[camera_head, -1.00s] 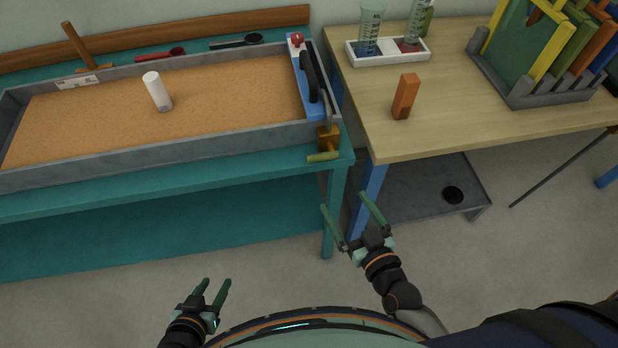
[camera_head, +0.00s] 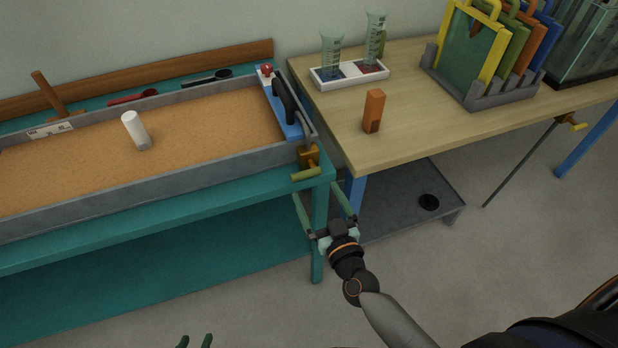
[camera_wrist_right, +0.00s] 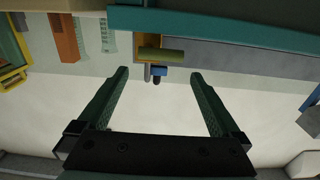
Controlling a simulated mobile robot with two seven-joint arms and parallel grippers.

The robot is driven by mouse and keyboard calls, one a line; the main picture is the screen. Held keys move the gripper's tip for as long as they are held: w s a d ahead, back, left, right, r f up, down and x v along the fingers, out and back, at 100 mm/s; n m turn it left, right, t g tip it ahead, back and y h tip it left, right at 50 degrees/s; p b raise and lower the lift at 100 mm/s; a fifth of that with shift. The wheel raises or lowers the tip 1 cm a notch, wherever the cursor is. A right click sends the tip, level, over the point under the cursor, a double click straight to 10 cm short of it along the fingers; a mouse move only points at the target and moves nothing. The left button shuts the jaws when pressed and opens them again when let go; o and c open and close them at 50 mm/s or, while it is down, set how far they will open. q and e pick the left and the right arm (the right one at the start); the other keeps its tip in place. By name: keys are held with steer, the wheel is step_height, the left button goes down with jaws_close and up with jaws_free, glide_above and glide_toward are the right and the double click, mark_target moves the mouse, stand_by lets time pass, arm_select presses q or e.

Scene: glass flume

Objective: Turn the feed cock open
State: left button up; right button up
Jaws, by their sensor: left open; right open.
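A brass cock (camera_head: 308,158) with an olive lever handle (camera_head: 306,175) sits at the near right corner of the sand flume. The lever lies sideways, roughly along the flume's near side. In the right wrist view the olive lever (camera_wrist_right: 161,55) shows beyond the fingertips, with a small blue part under it. My right gripper (camera_head: 315,190) is open and empty, just short of the cock, its fingers pointing toward it. A gap remains between fingertips and lever. My left gripper (camera_head: 195,340) is open at the bottom edge, mostly out of frame.
The grey-walled flume (camera_head: 190,178) stands on a teal bench (camera_head: 200,207). A wooden table (camera_head: 420,125) is close on the right, carrying an orange block (camera_head: 373,110). A grey low tray (camera_head: 400,205) is below.

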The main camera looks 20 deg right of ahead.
mark_target(301, 161)
steer(key=w, duration=0.5)
steer(key=shift+w+a, duration=0.15)
steer(key=shift+w, duration=0.25)
steer(key=c, duration=1.1)
